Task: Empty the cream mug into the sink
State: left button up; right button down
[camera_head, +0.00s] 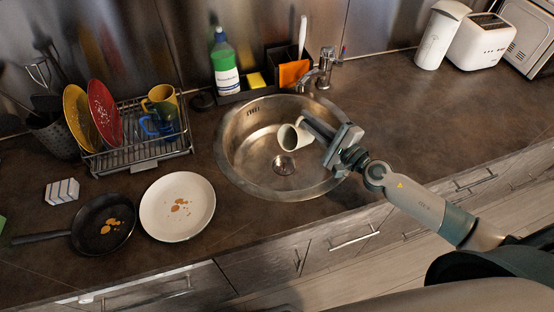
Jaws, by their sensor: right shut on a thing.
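The cream mug (290,137) is over the round steel sink (243,160), near its right half. It is tipped on its side, with its opening facing left and somewhat down. My right gripper (310,130) comes in from the right and is shut on the mug. Whether anything is inside the mug or running out of it is too small to tell. The drain (284,165) shows just below the mug. The left gripper is not in view.
A faucet (325,68) stands behind the sink, beside a green bottle (224,65) and a caddy. A dish rack (140,150) with plates and mugs stands left. A white plate (177,222) and black pan (88,228) with crumbs lie at front left. The right counter is mostly clear.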

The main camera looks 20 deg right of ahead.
jog(key=f+m+b, duration=0.1)
jog(key=d+m+b, duration=0.1)
jog(key=f+m+b, duration=0.1)
jog(key=shift+w+d+f, duration=0.25)
jog(key=shift+w+f, duration=0.1)
pick_arm(q)
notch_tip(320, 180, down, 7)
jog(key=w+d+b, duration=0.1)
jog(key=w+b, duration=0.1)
jog(key=b, duration=0.1)
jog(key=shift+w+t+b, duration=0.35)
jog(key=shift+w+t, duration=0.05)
pick_arm(e)
jog(key=w+d+m, duration=0.3)
jog(key=d+m, duration=0.4)
jog(key=m, duration=0.2)
jog(key=shift+w+f+m, duration=0.15)
jog(key=shift+f+m, duration=0.15)
jog(key=shift+f, duration=0.1)
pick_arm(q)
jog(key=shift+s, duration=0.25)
